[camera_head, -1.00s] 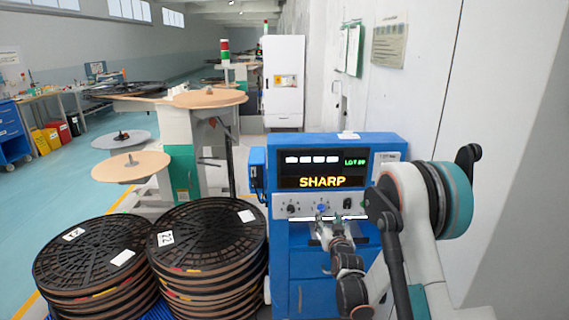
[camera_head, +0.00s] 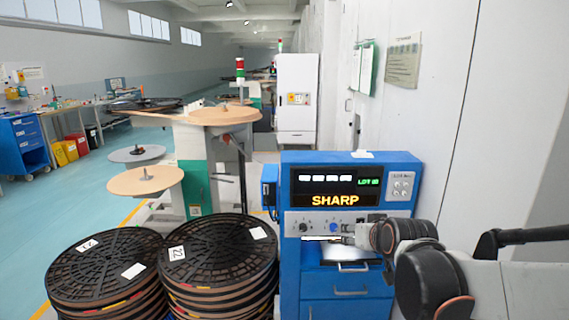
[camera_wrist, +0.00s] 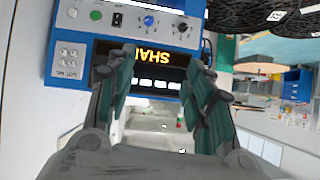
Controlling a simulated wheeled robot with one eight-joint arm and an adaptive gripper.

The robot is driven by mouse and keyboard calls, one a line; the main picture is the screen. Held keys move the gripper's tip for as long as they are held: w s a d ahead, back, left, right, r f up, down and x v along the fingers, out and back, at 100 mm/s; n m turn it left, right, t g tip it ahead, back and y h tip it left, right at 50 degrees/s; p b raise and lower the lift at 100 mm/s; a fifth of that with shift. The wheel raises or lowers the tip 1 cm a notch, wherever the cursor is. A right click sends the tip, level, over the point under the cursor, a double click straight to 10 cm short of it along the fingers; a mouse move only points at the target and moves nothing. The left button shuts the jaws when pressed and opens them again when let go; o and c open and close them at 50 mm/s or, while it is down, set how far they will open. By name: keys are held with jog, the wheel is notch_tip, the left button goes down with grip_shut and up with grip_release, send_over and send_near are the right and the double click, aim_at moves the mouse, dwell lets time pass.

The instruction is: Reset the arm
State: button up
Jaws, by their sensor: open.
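My gripper (camera_wrist: 162,68) is open and empty in the wrist view, its two green-padded fingers spread with the blue machine's display (camera_wrist: 140,68) beyond them. In the head view my arm reaches in from the right, and its end (camera_head: 342,234) is small and partly hidden by the arm links. It is in front of the blue machine (camera_head: 290,220), just below the row of knobs. The machine's display (camera_head: 336,188) reads "SHARP" and "LOT". I cannot tell whether the gripper touches the machine.
Two stacks of black reels (camera_head: 218,250) (camera_head: 100,265) stand left of the machine. Behind them is a rewind stand with round tan plates (camera_head: 225,115). A white cabinet (camera_head: 297,95) is further back. A wall runs close on the right; open floor (camera_head: 70,190) lies left.

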jog(key=s+f+g, duration=0.1)
jog(key=s+g, duration=0.1)
jog(key=s, duration=1.1)
jog(key=s+d+f+g, duration=0.1)
jog(key=s+f+g, duration=0.1)
jog(key=s, duration=1.1)
jog(key=shift+s+d+f+h, duration=0.2)
jog(key=shift+h, duration=0.2)
dwell(0.9)
